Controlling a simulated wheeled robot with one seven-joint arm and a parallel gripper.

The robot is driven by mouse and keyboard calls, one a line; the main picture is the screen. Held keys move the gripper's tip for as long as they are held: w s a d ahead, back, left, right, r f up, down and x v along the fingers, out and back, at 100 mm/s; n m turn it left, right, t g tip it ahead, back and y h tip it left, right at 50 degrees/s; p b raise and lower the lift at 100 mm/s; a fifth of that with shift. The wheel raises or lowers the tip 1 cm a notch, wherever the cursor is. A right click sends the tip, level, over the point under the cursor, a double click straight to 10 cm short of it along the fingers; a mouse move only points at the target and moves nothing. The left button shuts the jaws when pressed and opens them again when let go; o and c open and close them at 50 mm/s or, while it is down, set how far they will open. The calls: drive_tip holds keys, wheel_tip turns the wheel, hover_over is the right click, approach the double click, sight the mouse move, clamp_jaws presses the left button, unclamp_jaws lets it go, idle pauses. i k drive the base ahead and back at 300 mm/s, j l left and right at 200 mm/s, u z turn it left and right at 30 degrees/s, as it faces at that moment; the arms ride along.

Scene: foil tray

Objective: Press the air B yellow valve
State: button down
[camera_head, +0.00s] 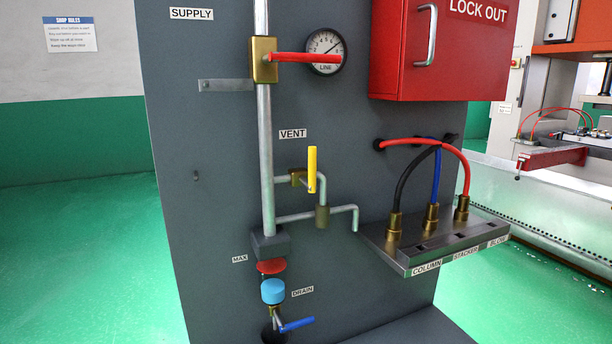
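A yellow valve handle (312,170) stands upright on a thin pipe branch below the VENT label (293,134), on the dark grey panel (210,150). Its small brass body (298,177) sits just to the left of the handle, partly behind it. No label reading "air B" can be made out. My gripper and arm are not in view.
A red supply lever (300,57) lies horizontal beside a gauge (326,52). Blue drain handle (297,324) is below. A red LOCK OUT box (440,55) juts out at upper right. Hoses run to a metal manifold (440,240). Green floor is open at left (80,250).

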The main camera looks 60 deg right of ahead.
sight(310, 184)
drive_tip(key=k+j+z, duration=0.1)
drive_tip(key=k, duration=0.35)
drive_tip(key=z, duration=1.5)
